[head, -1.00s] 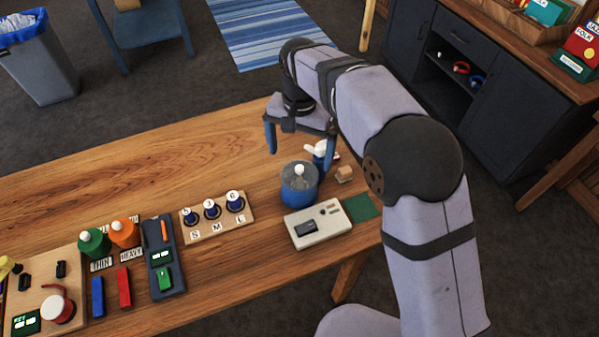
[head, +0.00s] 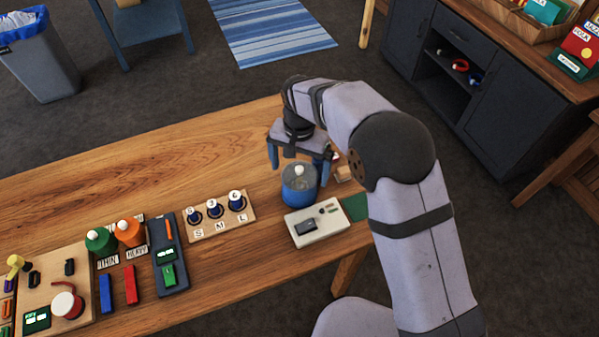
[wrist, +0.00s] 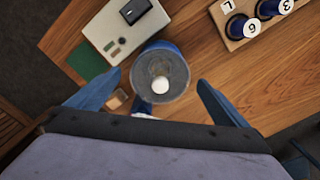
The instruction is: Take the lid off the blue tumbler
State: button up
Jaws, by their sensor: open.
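The pale box (head: 318,223) stands just in front of the tumbler, beside a green mat (head: 355,207). A small tan block (head: 343,173) lies to the right. A board with several blue-based pegs (head: 222,229) is to the left. The table's back left is clear.

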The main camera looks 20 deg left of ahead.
jog(key=c, duration=1.1)
jog(key=shift+c, duration=0.2)
jog(key=shift+r, duration=0.15)
